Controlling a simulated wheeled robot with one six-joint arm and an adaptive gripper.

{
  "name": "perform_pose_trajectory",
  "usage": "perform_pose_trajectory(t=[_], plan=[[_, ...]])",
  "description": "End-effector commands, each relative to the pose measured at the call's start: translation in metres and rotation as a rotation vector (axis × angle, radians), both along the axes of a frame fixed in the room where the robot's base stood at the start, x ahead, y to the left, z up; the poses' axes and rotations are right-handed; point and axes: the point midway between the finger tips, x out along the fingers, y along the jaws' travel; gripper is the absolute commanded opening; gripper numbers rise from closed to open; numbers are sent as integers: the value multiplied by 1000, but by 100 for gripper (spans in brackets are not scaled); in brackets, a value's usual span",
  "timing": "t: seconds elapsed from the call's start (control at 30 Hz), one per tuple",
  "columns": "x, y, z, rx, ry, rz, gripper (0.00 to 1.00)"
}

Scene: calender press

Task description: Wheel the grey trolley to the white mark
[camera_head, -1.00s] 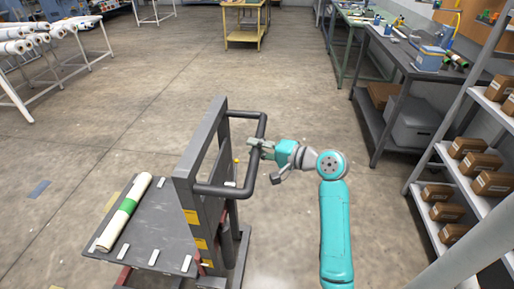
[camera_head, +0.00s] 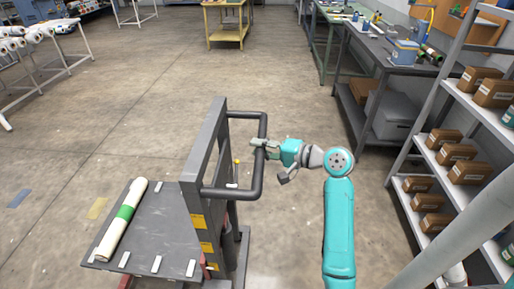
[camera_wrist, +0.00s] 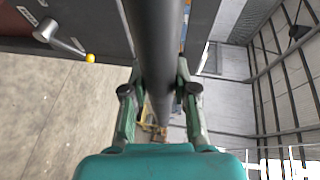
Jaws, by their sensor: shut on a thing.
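The grey trolley (camera_head: 203,165) stands at the lower middle of the head view, with an upright frame and a dark handle bar (camera_head: 263,125) on its right side. Its flat deck (camera_head: 165,225) carries a white roll (camera_head: 112,238) with a green band. My gripper (camera_head: 262,148) is shut on the handle bar. In the wrist view the fingers (camera_wrist: 160,95) sit on both sides of the bar (camera_wrist: 155,45). A lever with a yellow knob (camera_wrist: 90,58) shows at the left there. I see no white mark on the floor in the head view.
A blue patch (camera_head: 19,198) and a yellowish patch (camera_head: 97,208) lie on the floor left of the trolley. Shelves with brown boxes (camera_head: 458,153) and a dark workbench (camera_head: 400,68) line the right. A yellow table (camera_head: 226,36) stands far ahead. The middle floor is clear.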

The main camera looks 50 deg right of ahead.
Motion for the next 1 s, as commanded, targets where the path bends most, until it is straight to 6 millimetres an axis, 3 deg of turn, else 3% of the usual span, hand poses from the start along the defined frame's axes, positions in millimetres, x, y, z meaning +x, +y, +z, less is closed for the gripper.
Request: perform_pose_trajectory(t=[0.13, 0.17, 0.23, 0.63, 1.0], plan=[[-3, -3, -3, 0, 7, -8, 0], [-3, -3, -3, 0, 7, -8, 35], [-2, -3, -3, 0, 7, -8, 53], [-7, -4, 0, 0, 3, -6, 54], [-57, -18, 9, 0, 5, -9, 54]])
